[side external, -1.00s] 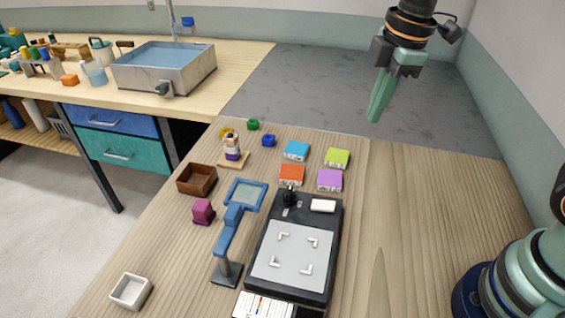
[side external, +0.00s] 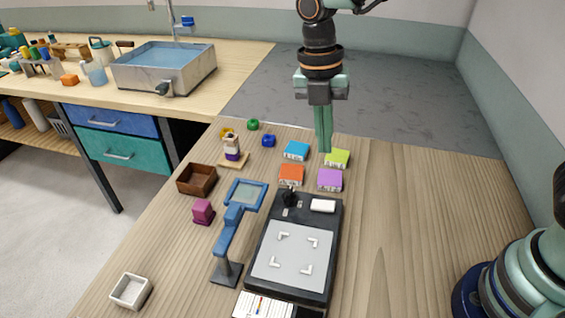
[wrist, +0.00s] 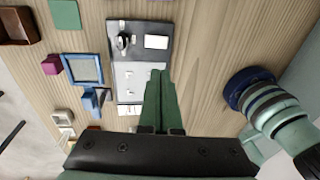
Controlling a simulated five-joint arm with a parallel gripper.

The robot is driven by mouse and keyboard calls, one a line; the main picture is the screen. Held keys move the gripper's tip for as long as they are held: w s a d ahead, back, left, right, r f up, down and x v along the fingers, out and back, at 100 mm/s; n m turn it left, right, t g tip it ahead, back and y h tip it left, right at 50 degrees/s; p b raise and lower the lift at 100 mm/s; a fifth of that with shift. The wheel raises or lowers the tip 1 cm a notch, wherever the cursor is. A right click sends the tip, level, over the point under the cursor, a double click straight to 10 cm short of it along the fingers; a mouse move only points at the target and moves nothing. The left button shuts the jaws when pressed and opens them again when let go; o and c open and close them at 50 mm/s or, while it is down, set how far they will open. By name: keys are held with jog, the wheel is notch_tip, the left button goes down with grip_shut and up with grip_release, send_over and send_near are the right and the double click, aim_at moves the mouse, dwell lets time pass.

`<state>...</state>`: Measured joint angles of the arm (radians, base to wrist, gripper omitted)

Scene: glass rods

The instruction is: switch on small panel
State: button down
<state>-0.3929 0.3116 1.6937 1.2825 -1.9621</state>
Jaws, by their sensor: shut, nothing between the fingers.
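A dark panel device (side external: 262,262) lies on the wooden table, with a pale grey plate (side external: 292,246) carrying several corner marks. At its far end are a black knob or switch (side external: 290,196) and a white block (side external: 322,206). In the wrist view the device (wrist: 113,75) is left of my fingers, with the black knob (wrist: 123,42) and white block (wrist: 157,42) near its top. My gripper (side external: 323,151) is shut and empty, pointing down beyond the device, by the coloured blocks. The fingers also show in the wrist view (wrist: 158,74) and cover part of the plate.
Orange (side external: 291,175), purple (side external: 330,180), blue (side external: 296,151) and lime (side external: 338,158) blocks lie just beyond the device. A blue magnifier stand (side external: 230,228) stands left of it. A brown box (side external: 197,179) and white dish (side external: 131,291) are further left.

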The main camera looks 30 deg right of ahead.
aim_at(330, 205)
jog(key=f, duration=0.4)
jog(key=s+d+f, duration=0.1)
jog(key=f, duration=0.9)
jog(key=shift+s+d, duration=0.3)
jog(key=shift+s+d+f, duration=0.15)
jog(key=shift+f, duration=0.1)
